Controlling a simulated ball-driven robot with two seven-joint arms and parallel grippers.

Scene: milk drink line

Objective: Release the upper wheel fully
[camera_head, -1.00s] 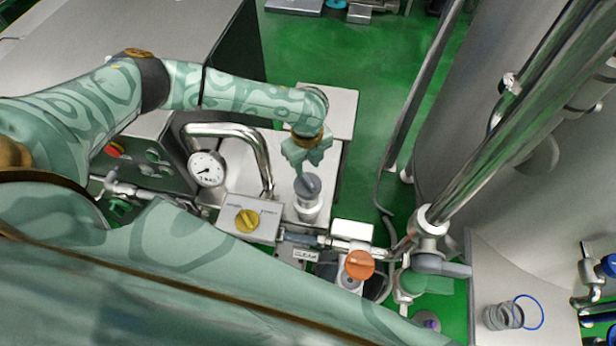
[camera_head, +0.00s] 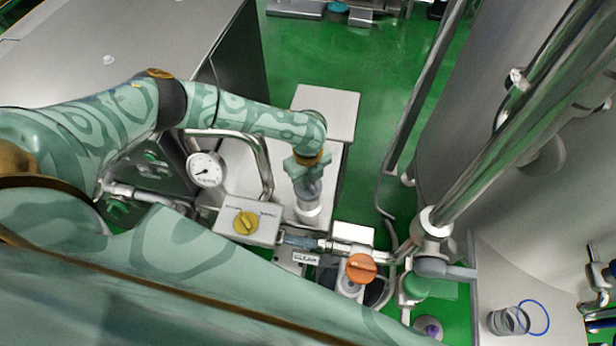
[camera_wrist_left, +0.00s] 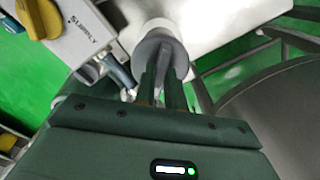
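A grey wheel (camera_head: 308,188) sits on top of a pale upright cylinder (camera_head: 308,210) beside the bent steel pipe. I take it for the upper wheel. My left gripper (camera_head: 308,177) points down right at this wheel, and its body covers part of it. In the left wrist view the wheel (camera_wrist_left: 160,42) is just beyond my left fingers (camera_wrist_left: 165,72), which lie close together on either side of a grey ridge. I cannot tell whether they press on it. My right gripper is out of view.
A box with a yellow knob (camera_head: 246,222), a pressure gauge (camera_head: 206,169) and a bent steel pipe (camera_head: 262,160) are close on the left. An orange knob (camera_head: 361,268) is at the lower right. A large tank (camera_head: 540,180) fills the right side. Green floor lies beyond.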

